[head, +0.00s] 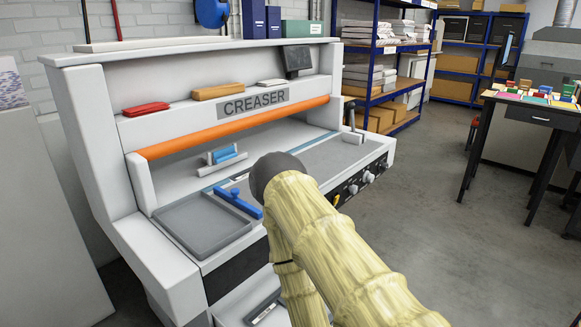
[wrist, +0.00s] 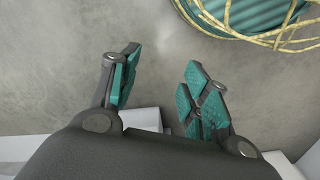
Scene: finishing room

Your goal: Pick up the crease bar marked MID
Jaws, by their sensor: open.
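On the creaser (head: 80,130) ledge above the orange roller lie a red bar (head: 146,109), a tan-orange bar (head: 217,90) and a small whitish bar (head: 272,83). Lower down, light-blue and whitish pieces (head: 224,155) sit on the bed. I can read no MID mark on any of them, so I cannot tell which bar is MID. My gripper (wrist: 160,88) is open and empty in the wrist view, with teal pads apart over grey floor. In the head view my arm covers part of the machine's front, and the fingers do not show.
A grey tray (head: 200,228) and a blue-handled tool (head: 240,203) are at the front left of the machine. The orange roller (head: 240,127) crosses below the ledge. A dark table (head: 541,115) with coloured stacks stands at right. The floor (head: 450,240) between is clear.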

